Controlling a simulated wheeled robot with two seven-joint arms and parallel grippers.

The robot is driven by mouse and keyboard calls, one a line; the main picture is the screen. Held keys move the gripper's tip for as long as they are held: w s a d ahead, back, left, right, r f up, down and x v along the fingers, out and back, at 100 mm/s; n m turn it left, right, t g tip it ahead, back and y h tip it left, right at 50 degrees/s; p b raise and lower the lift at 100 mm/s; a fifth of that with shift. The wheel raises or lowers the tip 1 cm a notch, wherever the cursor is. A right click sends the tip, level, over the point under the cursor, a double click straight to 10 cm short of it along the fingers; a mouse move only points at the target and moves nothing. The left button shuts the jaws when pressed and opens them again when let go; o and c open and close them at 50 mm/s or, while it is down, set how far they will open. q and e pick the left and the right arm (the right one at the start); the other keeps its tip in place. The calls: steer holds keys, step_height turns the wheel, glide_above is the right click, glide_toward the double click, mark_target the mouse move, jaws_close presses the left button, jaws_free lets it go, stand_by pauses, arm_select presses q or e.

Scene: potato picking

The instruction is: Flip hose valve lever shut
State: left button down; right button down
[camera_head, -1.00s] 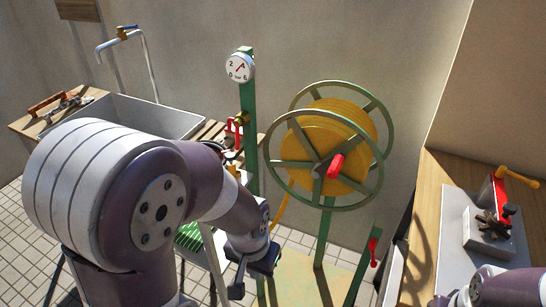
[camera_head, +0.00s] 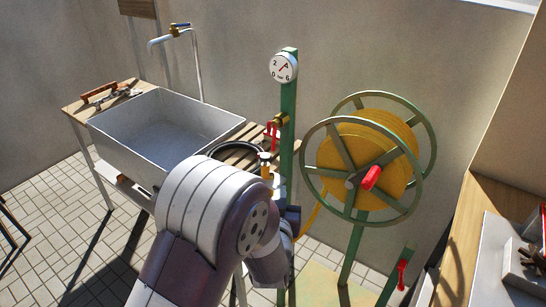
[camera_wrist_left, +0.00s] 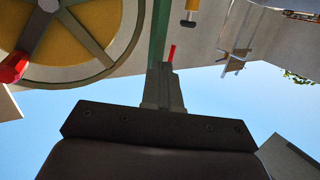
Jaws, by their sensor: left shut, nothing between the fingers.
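The hose valve is a brass fitting (camera_head: 281,120) on the green post, with a red lever (camera_head: 272,131) hanging at its left side. A pressure gauge (camera_head: 283,67) tops the same post. My left gripper (camera_wrist_left: 163,68) is shut and empty in the left wrist view. A short red bar (camera_wrist_left: 172,53), apparently the valve lever, shows just past its fingertips, next to the green post (camera_wrist_left: 160,30); I cannot tell whether they touch. In the head view my left arm hides most of the gripper, below the lever. My right gripper is out of view.
A hose reel (camera_head: 368,165) with a yellow hose and red handle stands right of the post. A short green post with another red lever (camera_head: 402,274) stands at lower right. A grey sink (camera_head: 110,120) is at left. A wooden bench (camera_head: 478,215) lies at right.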

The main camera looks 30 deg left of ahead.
mark_target(274, 144)
arm_select(q)
steer(key=shift+s+a+r+n+t+y, duration=0.3)
steer(key=shift+s+a+r+t+y, duration=0.35)
steer(key=shift+r+y, duration=0.3)
steer(key=shift+f, duration=0.1)
steer(key=p+x, duration=0.2)
steer(key=x, duration=1.2)
steer(key=shift+a, duration=0.1)
steer(key=shift+f, duration=0.1)
